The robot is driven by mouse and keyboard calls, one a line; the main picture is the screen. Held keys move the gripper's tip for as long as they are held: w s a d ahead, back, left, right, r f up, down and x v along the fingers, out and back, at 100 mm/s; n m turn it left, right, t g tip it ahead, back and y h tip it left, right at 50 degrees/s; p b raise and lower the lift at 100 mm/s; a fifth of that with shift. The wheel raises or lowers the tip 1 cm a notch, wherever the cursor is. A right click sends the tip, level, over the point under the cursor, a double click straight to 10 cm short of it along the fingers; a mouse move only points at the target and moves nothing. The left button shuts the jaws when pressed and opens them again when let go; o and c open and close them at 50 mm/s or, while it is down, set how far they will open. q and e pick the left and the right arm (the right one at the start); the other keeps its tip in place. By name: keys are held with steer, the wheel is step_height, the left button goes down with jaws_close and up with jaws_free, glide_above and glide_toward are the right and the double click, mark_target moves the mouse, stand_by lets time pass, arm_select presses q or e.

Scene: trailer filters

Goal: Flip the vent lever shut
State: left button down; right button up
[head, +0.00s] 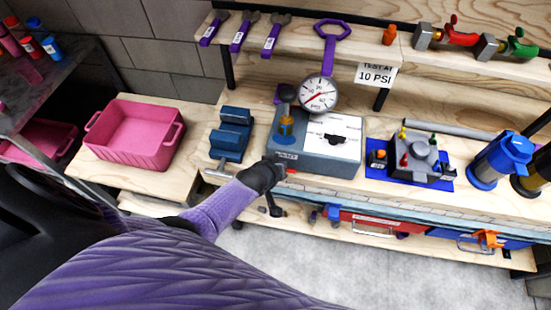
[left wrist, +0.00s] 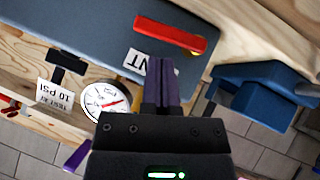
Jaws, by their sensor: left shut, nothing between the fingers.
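The vent lever is a red bar (left wrist: 170,33) on a brass pivot (left wrist: 196,50), on the front face of the blue-grey test box (left wrist: 80,25). In the wrist view it lies nearly along the face, just beyond my fingertips. A white label (left wrist: 137,62) beside it is partly hidden by my fingers. In the head view only a small red bit of the lever (head: 291,171) shows by my left gripper (head: 277,168), at the front left corner of the test box (head: 345,168). My left gripper (left wrist: 160,68) is shut and empty. I cannot tell whether its tips touch anything. My right gripper is out of view.
A pressure gauge (head: 318,93) stands over the box. A blue vise (head: 231,135) is close on the left, with a pink bin (head: 135,133) farther left. A blue mat with a manifold (head: 417,160) lies to the right. Drawers (head: 375,222) sit below.

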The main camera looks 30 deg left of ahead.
arm_select(q)
step_height(320, 180, up, 4)
steer(key=shift+a+f+p, duration=0.1)
steer(key=shift+f+p, duration=0.15)
steer(key=shift+p, duration=0.8)
steer(key=d+p+v, duration=0.1)
steer(key=p+v, duration=0.4)
steer(key=v, duration=0.4)
steer(key=shift+s+d, duration=0.2)
steer(key=shift+s, duration=0.05)
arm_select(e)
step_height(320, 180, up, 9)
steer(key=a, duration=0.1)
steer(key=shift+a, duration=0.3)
arm_select(q)
steer(key=shift+r, duration=0.1)
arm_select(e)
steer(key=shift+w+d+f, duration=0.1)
